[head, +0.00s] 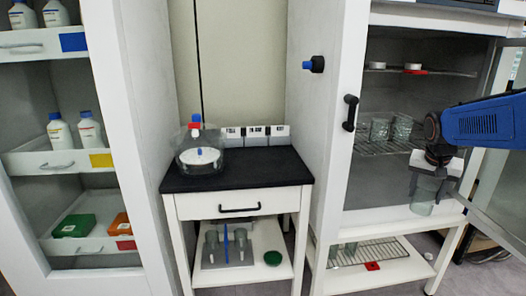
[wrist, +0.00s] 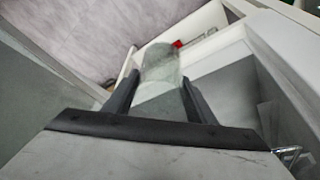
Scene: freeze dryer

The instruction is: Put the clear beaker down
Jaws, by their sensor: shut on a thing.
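The clear beaker (head: 423,196) is a greenish see-through cup at the right of the head view. My gripper (head: 430,172) comes in from the right and is shut on it. The beaker hangs at the open front of the freeze dryer cabinet (head: 388,217), near its lower ledge; I cannot tell whether it touches anything. In the wrist view the beaker (wrist: 160,68) sits between the two dark fingers (wrist: 157,92).
Several similar glass beakers (head: 380,129) stand on the cabinet's wire shelf. The open glass door (head: 502,180) is at the right, close to my arm. A lower rack (head: 372,255) carries a red tag (head: 372,266). A black-topped table (head: 240,175) stands left.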

